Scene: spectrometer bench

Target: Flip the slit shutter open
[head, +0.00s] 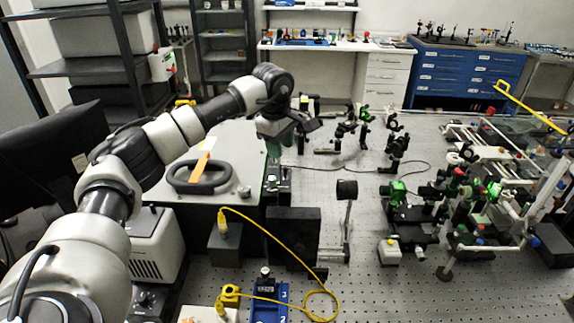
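My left arm comes in from the left and reaches over a pale grey box (235,150). My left gripper (296,124) is dark and points down beyond the right rear of this box, above the optical table. Its fingers are too small and dark to tell open from shut. On the box's top lie a black ring-shaped part (199,187) and an upright orange and white strip (203,161). I cannot tell for certain which part is the slit shutter; the strip may be its flap. The gripper is apart from the strip, to its upper right. My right gripper is not in view.
A yellow cable (275,238) loops down to a blue mount (268,302). Several optics crowd the perforated table (385,292); its front middle is fairly clear.

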